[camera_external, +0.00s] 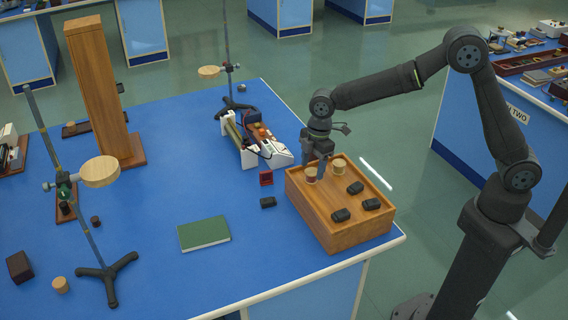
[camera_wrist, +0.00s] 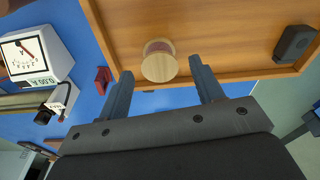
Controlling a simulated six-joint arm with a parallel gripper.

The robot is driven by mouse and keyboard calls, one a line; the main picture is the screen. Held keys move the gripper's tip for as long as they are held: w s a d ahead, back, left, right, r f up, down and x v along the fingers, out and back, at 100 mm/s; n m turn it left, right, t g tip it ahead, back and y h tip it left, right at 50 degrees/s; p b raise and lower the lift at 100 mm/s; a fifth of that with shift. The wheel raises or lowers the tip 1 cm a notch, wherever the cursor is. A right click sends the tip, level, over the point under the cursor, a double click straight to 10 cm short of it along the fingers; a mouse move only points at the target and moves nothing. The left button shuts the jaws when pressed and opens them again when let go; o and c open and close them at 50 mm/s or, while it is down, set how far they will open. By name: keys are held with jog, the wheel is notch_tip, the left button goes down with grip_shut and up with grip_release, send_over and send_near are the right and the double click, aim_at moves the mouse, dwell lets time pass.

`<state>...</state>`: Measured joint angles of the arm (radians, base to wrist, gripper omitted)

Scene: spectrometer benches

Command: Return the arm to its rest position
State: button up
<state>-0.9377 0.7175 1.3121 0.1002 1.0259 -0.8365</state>
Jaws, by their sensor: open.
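My gripper (camera_external: 318,162) is over the left rim of the wooden tray (camera_external: 338,240), pointing down. In the wrist view my gripper (camera_wrist: 161,82) has its two fingers wide apart. A small wooden-topped cylinder with a reddish side (camera_external: 311,175) stands in the tray beside the fingers. In the wrist view this cylinder (camera_wrist: 159,62) lies just beyond and between the fingertips, with a visible gap to each finger. My arm reaches from its base at the right over to the tray, bent at the elbow.
A white instrument (camera_external: 262,145) stands behind the tray. A red block (camera_external: 266,178), a black block (camera_external: 268,202) and a green book (camera_external: 204,233) lie left. Tall stands (camera_external: 232,70) rise from the blue bench.

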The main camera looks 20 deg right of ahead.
notch_tip(320, 180, up, 9)
jog(key=d, duration=0.1)
jog(key=f, duration=0.4)
jog(key=a+f, duration=0.1)
jog(key=f, duration=0.7)
jog(key=shift+a+f, duration=0.1)
jog(key=shift+a, duration=0.05)
jog(key=r, duration=0.5)
jog(key=shift+w+d+r, duration=0.15)
jog(key=shift+w+d, duration=0.05)
jog(key=shift+d, duration=0.1)
jog(key=w+d+r, duration=0.4)
jog(key=d+r, duration=0.2)
jog(key=d, duration=0.4)
jog(key=m, duration=0.1)
send_near(312, 171)
jog(key=a+f, duration=0.6)
jog(key=a, duration=0.2)
jog(key=shift+m, duration=0.4)
jog(key=s+a+f, duration=0.2)
jog(key=s+a, duration=0.1)
jog(key=a, duration=0.1)
jog(key=s+a+f, duration=0.3)
jog(key=a, duration=0.1)
jog(key=s+a+f, duration=0.3)
jog(key=s+a, duration=0.1)
jog(key=shift+s+a+f, duration=0.1)
jog(key=shift+a+f, duration=0.15)
jog(key=shift+a, duration=0.15)
jog(key=shift+o, duration=0.2)
